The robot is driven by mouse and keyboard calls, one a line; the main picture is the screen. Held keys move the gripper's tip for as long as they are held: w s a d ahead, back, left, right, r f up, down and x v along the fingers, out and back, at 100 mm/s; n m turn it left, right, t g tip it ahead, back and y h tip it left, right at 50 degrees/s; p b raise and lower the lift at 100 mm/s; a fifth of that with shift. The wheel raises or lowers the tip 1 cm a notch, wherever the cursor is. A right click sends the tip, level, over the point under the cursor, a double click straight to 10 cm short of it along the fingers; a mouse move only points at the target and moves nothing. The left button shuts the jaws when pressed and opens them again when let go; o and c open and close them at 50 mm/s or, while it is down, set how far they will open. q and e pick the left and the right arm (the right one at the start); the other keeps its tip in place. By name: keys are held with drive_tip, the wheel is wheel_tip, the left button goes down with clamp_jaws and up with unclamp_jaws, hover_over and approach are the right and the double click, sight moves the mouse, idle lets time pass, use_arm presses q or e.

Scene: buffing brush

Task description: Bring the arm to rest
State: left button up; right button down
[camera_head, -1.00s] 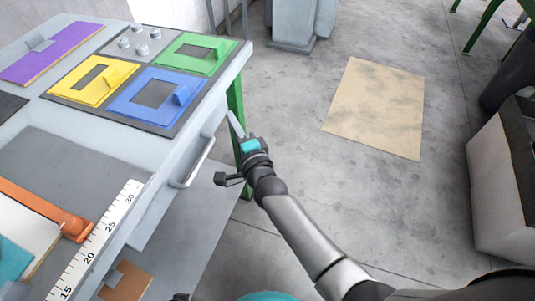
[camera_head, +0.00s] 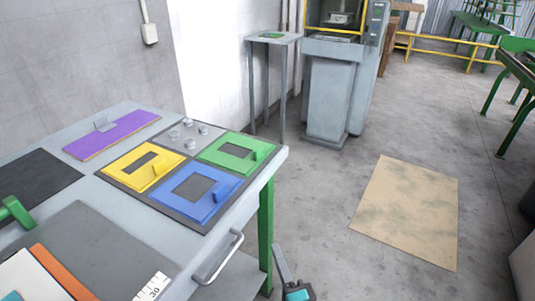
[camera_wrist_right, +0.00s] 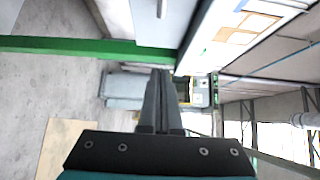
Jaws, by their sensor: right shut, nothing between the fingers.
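My right gripper (camera_head: 283,264) shows at the bottom edge of the head view, right of the workbench's green leg and drawer handle. In the right wrist view my right gripper's fingers (camera_wrist_right: 160,100) are together with nothing between them. The gripper is apart from the bench and in free air. Most of the right arm is below the head view. My left gripper is not in either view.
The workbench (camera_head: 125,232) at left bears yellow (camera_head: 145,168), blue (camera_head: 203,207) and green (camera_head: 251,147) framed plates and a purple board (camera_head: 112,134). A drawer handle (camera_head: 222,258) juts from its front. A grey machine (camera_head: 331,100) stands behind. Floor around the tan mat (camera_head: 410,210) is clear.

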drive_tip(key=s+d+f+n+g+h, duration=0.1)
drive_tip(key=s+d+f+n+g, duration=0.25)
drive_tip(key=f, duration=0.45)
drive_tip(key=s+d+f+n+g, duration=0.2)
drive_tip(key=s+f+n, duration=0.15)
drive_tip(key=f, duration=0.45)
drive_tip(key=s+d+f+n+g+h, duration=0.1)
drive_tip(key=s+d+f+n+g, duration=0.2)
drive_tip(key=f, duration=0.4)
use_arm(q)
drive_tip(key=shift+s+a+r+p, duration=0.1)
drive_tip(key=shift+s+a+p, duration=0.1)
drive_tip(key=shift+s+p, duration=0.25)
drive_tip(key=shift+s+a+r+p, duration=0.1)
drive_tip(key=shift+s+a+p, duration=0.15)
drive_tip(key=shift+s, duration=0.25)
use_arm(e)
drive_tip(key=s+d+f+n+g+h, duration=0.1)
drive_tip(key=s+d+f+n+g, duration=0.2)
drive_tip(key=s, duration=0.7)
drive_tip(key=s+d+f+n+g+h, duration=0.2)
drive_tip(key=s+d+f+n+g, duration=0.1)
drive_tip(key=s+d+f, duration=0.5)
drive_tip(key=s+f+n, duration=0.1)
drive_tip(key=s, duration=0.2)
drive_tip(key=shift+s+d+f, duration=0.15)
drive_tip(key=shift+s, duration=0.15)
drive_tip(key=shift+g, duration=0.25)
